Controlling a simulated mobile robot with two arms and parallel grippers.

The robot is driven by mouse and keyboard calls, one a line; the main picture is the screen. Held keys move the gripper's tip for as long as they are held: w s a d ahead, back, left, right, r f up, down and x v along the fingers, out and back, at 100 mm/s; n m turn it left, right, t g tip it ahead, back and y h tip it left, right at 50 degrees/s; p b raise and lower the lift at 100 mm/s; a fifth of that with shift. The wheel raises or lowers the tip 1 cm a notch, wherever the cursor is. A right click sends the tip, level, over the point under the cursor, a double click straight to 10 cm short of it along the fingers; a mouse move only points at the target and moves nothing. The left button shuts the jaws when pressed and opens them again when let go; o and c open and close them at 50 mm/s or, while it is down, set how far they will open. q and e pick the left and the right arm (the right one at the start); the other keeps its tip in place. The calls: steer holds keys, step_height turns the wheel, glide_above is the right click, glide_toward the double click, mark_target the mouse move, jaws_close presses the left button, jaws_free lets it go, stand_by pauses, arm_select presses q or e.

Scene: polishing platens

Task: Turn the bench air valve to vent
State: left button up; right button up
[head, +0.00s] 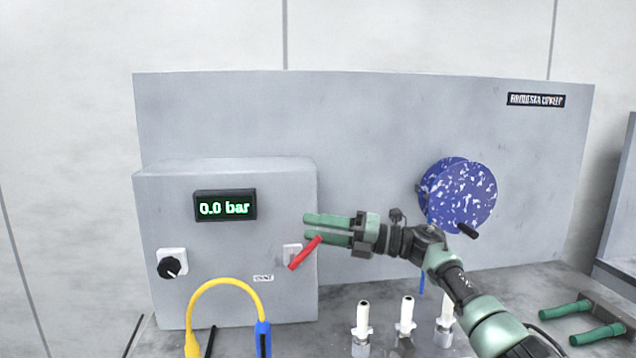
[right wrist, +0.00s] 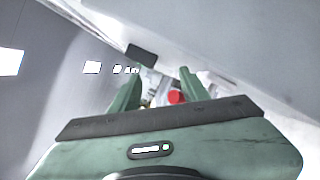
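The air valve's red lever (head: 304,254) is on the front of the grey box, slanting from upper right to lower left over a small white plate (head: 290,252). A small label, which seems to read VENT (head: 263,278), is below and left of it. My right gripper (head: 308,228) is at the lever's upper end, its green fingers pointing left. In the right wrist view the fingers (right wrist: 157,88) are apart, with a red round end (right wrist: 176,96) showing between or just beyond them, nearer one finger. Contact cannot be told. My left gripper is not in view.
The box display (head: 225,207) reads 0.0 bar. A black knob (head: 171,266) is at its left. A yellow hose (head: 222,283) arches in front. Several white fittings (head: 406,318) stand below my right arm. A blue speckled disc (head: 462,195) is on the back panel. Two green bars (head: 567,310) lie at lower right.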

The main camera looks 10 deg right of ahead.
step_height(320, 180, up, 13)
steer(key=shift+s+d+f, duration=0.2)
steer(key=shift+s, duration=0.05)
steer(key=shift+w, duration=0.1)
